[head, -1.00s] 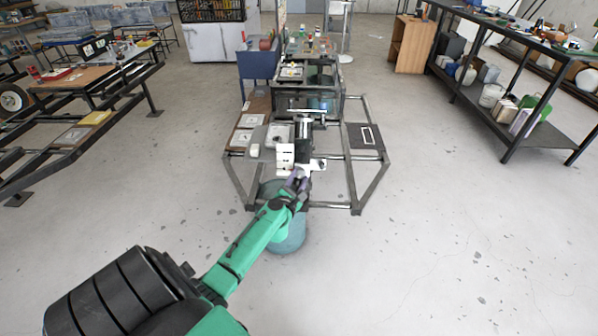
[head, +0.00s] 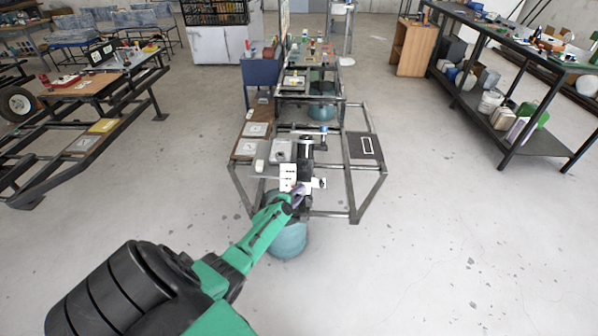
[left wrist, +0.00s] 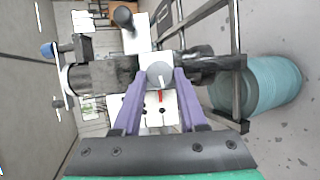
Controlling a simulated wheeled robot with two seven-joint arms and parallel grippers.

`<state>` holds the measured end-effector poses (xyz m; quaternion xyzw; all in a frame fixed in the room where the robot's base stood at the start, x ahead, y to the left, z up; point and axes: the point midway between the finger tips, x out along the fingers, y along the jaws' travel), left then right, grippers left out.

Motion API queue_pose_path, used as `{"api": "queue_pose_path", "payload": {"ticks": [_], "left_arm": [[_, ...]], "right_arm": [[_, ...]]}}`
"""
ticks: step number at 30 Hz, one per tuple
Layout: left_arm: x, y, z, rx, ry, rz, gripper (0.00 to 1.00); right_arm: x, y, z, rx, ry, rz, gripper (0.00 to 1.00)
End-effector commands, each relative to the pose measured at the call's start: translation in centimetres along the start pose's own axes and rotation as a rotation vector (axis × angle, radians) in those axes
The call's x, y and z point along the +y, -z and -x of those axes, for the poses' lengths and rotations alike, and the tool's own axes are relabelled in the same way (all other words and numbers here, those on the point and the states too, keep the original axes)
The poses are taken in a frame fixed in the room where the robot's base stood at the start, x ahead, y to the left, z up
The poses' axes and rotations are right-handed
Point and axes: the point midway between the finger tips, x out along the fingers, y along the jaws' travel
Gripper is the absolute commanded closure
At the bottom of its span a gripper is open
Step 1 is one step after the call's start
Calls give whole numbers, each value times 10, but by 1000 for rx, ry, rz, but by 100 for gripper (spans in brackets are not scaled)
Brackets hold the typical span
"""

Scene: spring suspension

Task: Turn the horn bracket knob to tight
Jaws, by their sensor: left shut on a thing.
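The horn bracket knob (left wrist: 160,75) is a round grey knob with a pale pointer line, seen in the left wrist view on a white plate. The line points toward the bottom of the picture, and a short red mark (left wrist: 160,97) lies just below it. My left gripper (left wrist: 161,78) has its purple fingers on either side of the knob and is shut on it. In the head view my left gripper (head: 297,191) is at the near end of the bracket assembly (head: 305,160) and hides most of the knob. My right gripper is in neither view.
A black knob (left wrist: 123,17) sticks up nearby in the left wrist view. The assembly sits on a metal frame (head: 352,190) above a teal drum (head: 286,240). Metal bars surround the work area. A shelf rack (head: 510,95) stands right; the floor between is clear.

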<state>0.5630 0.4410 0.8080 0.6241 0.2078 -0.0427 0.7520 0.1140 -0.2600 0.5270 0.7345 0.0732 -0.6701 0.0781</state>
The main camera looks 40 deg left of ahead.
Motion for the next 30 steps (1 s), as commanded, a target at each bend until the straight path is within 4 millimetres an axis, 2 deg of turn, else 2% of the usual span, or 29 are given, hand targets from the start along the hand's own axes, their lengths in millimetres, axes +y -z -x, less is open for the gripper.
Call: {"api": "queue_pose_path", "payload": {"ticks": [1, 3, 12, 30], "left_arm": [[3, -1, 2, -1, 20, -34, 100], [3, -1, 2, -2, 43, -86, 100], [3, -2, 1, -2, 114, -252, 100], [1, -1, 0, -2, 143, -320, 100]], "right_arm": [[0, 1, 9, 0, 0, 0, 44], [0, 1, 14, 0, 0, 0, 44], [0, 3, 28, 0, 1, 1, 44], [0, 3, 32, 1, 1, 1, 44]]}}
